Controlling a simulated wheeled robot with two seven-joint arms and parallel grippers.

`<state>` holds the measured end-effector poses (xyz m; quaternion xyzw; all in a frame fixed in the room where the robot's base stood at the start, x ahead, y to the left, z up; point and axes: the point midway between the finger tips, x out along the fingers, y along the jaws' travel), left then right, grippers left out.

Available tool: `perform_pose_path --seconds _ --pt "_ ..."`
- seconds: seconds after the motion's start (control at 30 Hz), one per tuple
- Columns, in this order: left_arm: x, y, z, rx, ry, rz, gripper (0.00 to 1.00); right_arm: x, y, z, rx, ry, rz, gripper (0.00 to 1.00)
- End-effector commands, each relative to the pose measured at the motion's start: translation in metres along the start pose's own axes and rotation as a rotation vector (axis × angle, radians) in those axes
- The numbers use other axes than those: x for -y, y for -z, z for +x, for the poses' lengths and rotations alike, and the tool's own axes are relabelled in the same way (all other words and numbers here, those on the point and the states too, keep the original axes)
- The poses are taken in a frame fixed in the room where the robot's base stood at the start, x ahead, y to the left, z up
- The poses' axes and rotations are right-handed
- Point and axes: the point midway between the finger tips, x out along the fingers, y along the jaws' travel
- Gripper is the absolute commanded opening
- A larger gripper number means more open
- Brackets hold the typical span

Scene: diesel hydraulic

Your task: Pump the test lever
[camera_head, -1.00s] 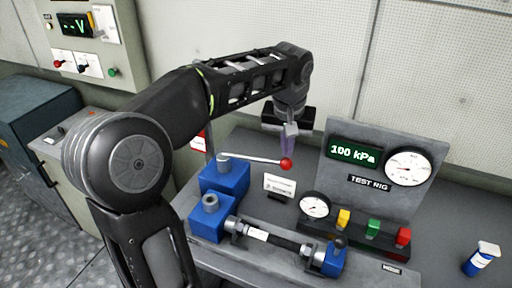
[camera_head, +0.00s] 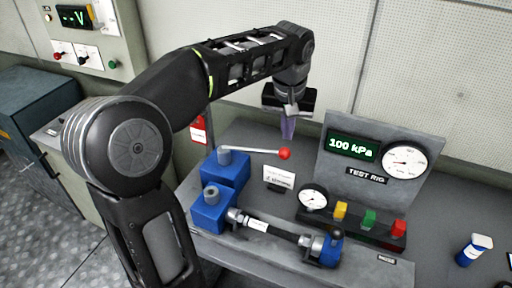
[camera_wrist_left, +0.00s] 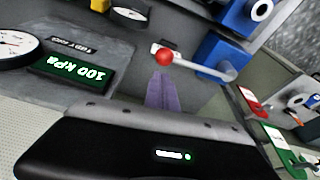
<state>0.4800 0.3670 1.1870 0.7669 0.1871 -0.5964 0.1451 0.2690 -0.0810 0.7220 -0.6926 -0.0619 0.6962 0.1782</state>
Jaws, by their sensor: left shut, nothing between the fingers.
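The test lever (camera_head: 252,151) is a thin pale rod with a red ball (camera_head: 285,154) at its end, rising from the blue pump block (camera_head: 224,168). It stands nearly level and points right. My left gripper (camera_head: 288,130) is shut and empty, its purple fingers pointing down just above and behind the ball. In the left wrist view, the fingers (camera_wrist_left: 162,92) show below the red ball (camera_wrist_left: 165,57), and I cannot tell whether they touch it. The test rig display (camera_head: 353,148) reads 100 kPa. My right gripper is out of view.
A round gauge (camera_head: 404,162) sits on the grey panel. A small gauge (camera_head: 313,198) and yellow, green and red blocks stand before it. A small white sign (camera_head: 279,177) stands below the ball. A blue-ended cylinder (camera_head: 328,249) lies in front. A blue-and-white bottle (camera_head: 475,250) stands at right.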

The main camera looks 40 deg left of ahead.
Motion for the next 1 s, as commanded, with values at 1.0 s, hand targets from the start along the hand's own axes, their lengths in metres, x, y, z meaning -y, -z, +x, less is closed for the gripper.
perform_pose_path --seconds 1.0 --pt "0.0 0.011 -0.044 -0.001 -0.001 0.0 0.0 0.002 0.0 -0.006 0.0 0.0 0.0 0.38"
